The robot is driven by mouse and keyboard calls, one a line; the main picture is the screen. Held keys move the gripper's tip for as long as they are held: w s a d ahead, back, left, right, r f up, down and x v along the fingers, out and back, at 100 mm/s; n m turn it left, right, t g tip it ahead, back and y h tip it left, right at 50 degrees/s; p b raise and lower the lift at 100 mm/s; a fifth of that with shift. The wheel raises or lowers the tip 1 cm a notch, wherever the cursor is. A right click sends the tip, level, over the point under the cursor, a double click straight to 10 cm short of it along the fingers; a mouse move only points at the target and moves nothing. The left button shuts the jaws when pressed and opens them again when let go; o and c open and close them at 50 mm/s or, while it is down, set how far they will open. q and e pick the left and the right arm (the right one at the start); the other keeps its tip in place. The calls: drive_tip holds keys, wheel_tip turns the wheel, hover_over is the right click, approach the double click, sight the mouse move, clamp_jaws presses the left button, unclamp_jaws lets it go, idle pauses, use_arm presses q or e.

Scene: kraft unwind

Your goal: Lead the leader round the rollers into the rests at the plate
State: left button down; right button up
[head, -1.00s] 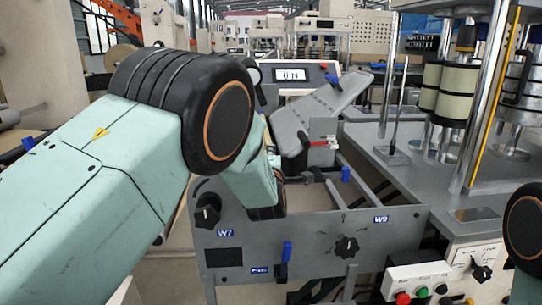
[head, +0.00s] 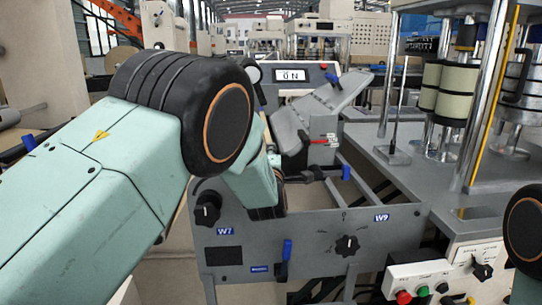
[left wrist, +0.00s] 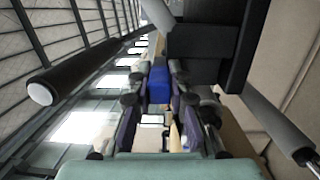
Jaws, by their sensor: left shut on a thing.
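My left gripper (left wrist: 158,108) shows in the left wrist view, its fingers shut on a blue piece (left wrist: 158,84) between their tips. I cannot tell whether this is the leader's end; a narrow tan strip (left wrist: 175,137) shows below it, between the fingers. A dark roller (left wrist: 80,76) with a white end lies to the left of the fingers, and a grey roller (left wrist: 268,123) to the right, both apart from them. In the head view my left arm hides the gripper. A tilted grey plate (head: 340,98) stands beyond that arm; its rests are not clear. My right gripper is out of view.
A grey machine side panel (head: 312,232) with black knobs stands below the left arm. A bench with steel posts and wound rolls (head: 457,92) is at the right. A button box (head: 428,282) sits at the lower right. A lit display (head: 292,76) is behind.

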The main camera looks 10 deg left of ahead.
use_arm(q)
drive_tip(key=shift+s+f, duration=0.2)
drive_tip(key=shift+f, duration=0.75)
drive_tip(key=c, duration=1.5)
unclamp_jaws()
drive_tip(key=shift+c, duration=0.2)
drive_tip(key=o, duration=0.4)
drive_tip(key=shift+w, duration=0.25)
drive_tip(key=shift+c, duration=0.2)
drive_tip(key=shift+r, duration=0.15)
drive_tip(key=shift+s+r, duration=0.1)
drive_tip(key=shift+r, duration=0.15)
